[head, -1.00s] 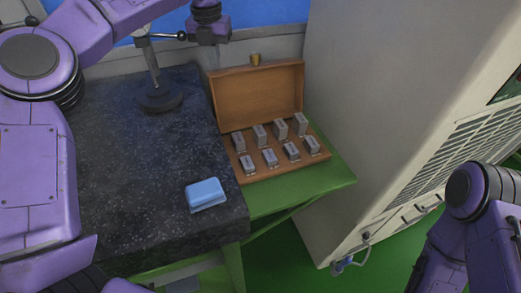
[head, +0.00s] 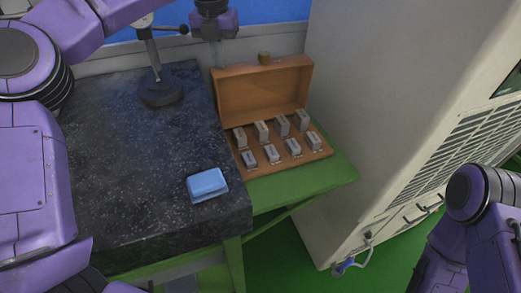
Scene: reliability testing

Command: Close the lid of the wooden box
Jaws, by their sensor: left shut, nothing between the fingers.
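The wooden box (head: 262,90) stands open on the green table, its lid raised at the back. A small brass-coloured catch (head: 264,57) is on the lid's top edge. The box's base (head: 285,166) holds several grey metal blocks in two rows. My left gripper (head: 214,52) is at the top of the head view, left of and behind the raised lid, and apart from it in the picture. It is shut and empty; its fingertips are hard to make out. My right arm shows at the lower right, but its gripper is out of view.
A dark granite slab (head: 130,190) lies left of the box, bearing a blue case (head: 207,185) and a stand with a round base (head: 161,92). A tall pale cabinet (head: 360,110) rises close on the right. A bare strip of green table (head: 325,178) lies before the box.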

